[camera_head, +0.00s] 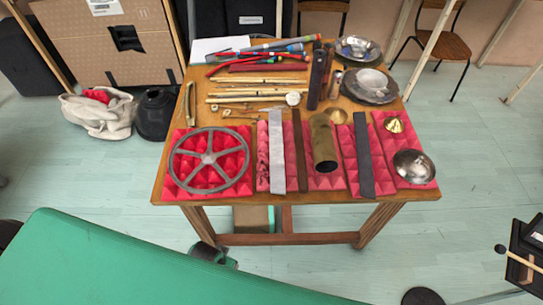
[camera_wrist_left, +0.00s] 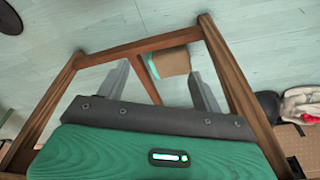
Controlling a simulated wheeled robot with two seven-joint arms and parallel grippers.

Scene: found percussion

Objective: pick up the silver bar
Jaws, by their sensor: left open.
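The silver bar (camera_head: 276,150) is a long, flat, light grey strip on the pink foam pads of the table, left of the middle of the head view. It lies between the grey spoked wheel (camera_head: 210,160) and a narrow dark brown bar (camera_head: 299,150), with its length running toward the table's near edge. My left gripper (camera_wrist_left: 159,70) shows in the wrist view with its two grey fingers wide apart and nothing between them. That view shows table legs and floor beyond the fingers, and no silver bar. My right gripper is not in view.
A brass tube (camera_head: 323,143), a dark grey bar (camera_head: 363,155) and a metal bowl (camera_head: 413,166) stand or lie right of the silver bar. Sticks and tubes crowd the table's back. A cream sack (camera_head: 98,115) is on the floor at left.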

